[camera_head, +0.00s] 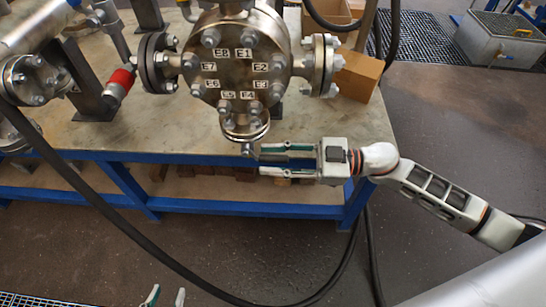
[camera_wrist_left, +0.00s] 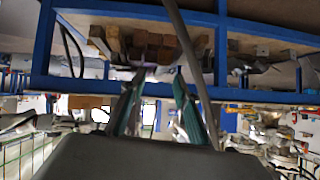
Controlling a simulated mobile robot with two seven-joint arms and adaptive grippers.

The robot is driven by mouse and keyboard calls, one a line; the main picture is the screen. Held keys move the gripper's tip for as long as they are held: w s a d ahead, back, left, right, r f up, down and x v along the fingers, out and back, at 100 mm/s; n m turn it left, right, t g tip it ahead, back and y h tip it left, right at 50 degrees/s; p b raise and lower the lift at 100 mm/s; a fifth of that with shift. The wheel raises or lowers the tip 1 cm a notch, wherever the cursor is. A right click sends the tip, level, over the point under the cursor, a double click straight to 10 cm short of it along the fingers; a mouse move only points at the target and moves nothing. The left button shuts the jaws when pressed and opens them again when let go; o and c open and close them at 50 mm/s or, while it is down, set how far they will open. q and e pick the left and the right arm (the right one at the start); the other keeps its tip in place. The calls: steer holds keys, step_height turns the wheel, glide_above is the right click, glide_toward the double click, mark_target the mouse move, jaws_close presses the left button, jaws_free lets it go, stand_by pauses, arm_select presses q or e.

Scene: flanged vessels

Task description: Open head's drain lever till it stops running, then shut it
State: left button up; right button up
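The head (camera_head: 235,62) is a round metal vessel with a bolted flange, labelled E1 to E8. A smaller bolted flange (camera_head: 245,122) hangs at its lower side, with a small fitting (camera_head: 248,149) below it. I cannot make out a drain lever or any running liquid. My right gripper (camera_head: 262,160) comes from the right, just right of this fitting. Its two fingers are apart with nothing visible between them; I cannot tell whether a tip touches the fitting. My left gripper (camera_head: 166,297) is low at the bottom edge, fingers apart and empty. Its fingers also show in the left wrist view (camera_wrist_left: 157,88).
The vessel stands over a table (camera_head: 85,140) with a blue frame. A red-banded fitting (camera_head: 122,78) is left of it, a cardboard box (camera_head: 360,75) right of it. A black hose (camera_head: 110,205) loops across the front. A grey tank (camera_head: 500,40) stands far right.

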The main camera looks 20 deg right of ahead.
jaws_close()
